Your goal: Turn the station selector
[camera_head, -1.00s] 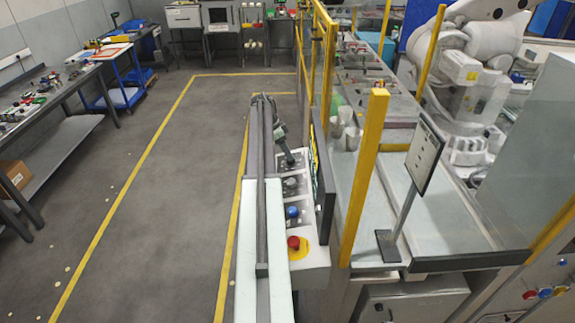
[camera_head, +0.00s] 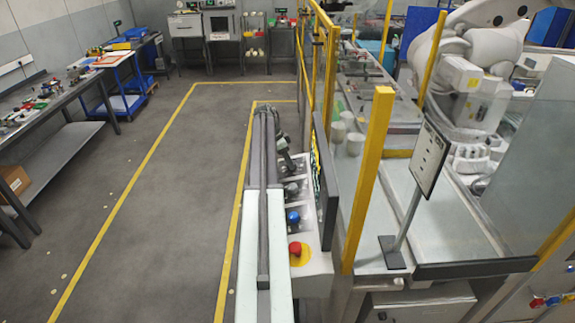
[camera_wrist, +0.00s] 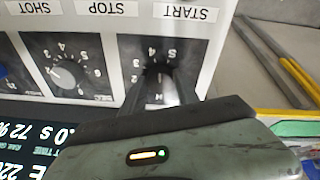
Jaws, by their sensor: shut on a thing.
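The station selector (camera_wrist: 158,72) is a knob on a dark square plate with white numbers, under the upside-down START label in the wrist view. My gripper (camera_wrist: 160,88) reaches it from below in that picture, with a dark finger on each side of the knob, shut on it. The fingers and grip body hide part of the knob and its lower markings, so its exact setting is unclear. In the head view my gripper (camera_head: 289,163) is at the far part of the sloping control panel (camera_head: 315,262), and the selector is hidden there.
A second numbered dial (camera_wrist: 68,75) sits beside the selector under STOP. A blue button (camera_head: 293,217) and a red button (camera_head: 295,249) are nearer on the panel. A black screen (camera_head: 328,190) and a yellow post (camera_head: 366,180) stand right. Open floor (camera_head: 180,200) lies left.

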